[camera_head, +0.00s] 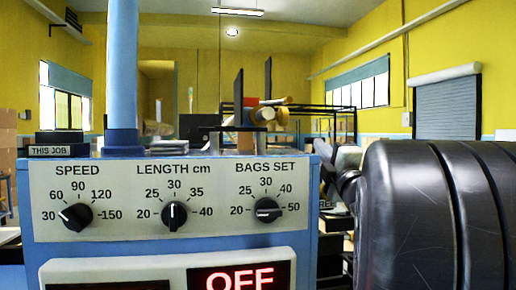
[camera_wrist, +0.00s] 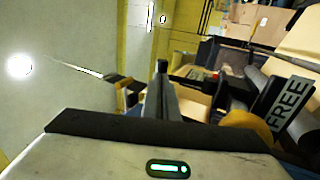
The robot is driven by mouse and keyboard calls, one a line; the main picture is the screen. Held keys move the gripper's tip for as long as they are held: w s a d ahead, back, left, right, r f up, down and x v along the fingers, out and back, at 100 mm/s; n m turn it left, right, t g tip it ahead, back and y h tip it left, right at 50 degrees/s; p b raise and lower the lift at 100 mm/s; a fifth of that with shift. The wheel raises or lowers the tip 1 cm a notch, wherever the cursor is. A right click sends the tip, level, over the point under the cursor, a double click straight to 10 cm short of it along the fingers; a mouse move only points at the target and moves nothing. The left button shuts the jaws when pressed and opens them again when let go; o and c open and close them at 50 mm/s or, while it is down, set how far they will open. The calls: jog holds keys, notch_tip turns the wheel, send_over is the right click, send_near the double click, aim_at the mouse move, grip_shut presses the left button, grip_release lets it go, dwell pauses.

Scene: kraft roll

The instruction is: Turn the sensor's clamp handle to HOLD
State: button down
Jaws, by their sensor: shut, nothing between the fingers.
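A label reading FREE (camera_wrist: 290,105) stands tilted at the right of the wrist view. Part of the same word shows on a label (camera_head: 327,204) in the head view, mostly behind my arm. Dark parts and a grey cylinder (camera_wrist: 258,82) sit beside the label in the wrist view. I cannot tell which part is the clamp handle or how it points. No HOLD label is readable. My gripper (camera_wrist: 162,72) is shut and empty, with its fingers apart from the label and to its left. In the head view my gripper is largely hidden by my arm.
A blue machine panel (camera_head: 172,204) with SPEED, LENGTH and BAGS SET knobs fills the front left. Its display (camera_head: 240,278) reads OFF. A blue post (camera_head: 122,75) rises from it. A yellow-orange rounded thing (camera_wrist: 248,124) lies close below the cylinder.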

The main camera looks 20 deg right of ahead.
jog(key=w+g+p, duration=0.1)
jog(key=p, duration=0.2)
jog(key=r+g+p, duration=0.1)
jog(key=g+p, duration=0.1)
jog(key=p, duration=0.1)
jog(key=shift+w+d+r+y, duration=0.15)
jog(key=shift+w+y, duration=0.25)
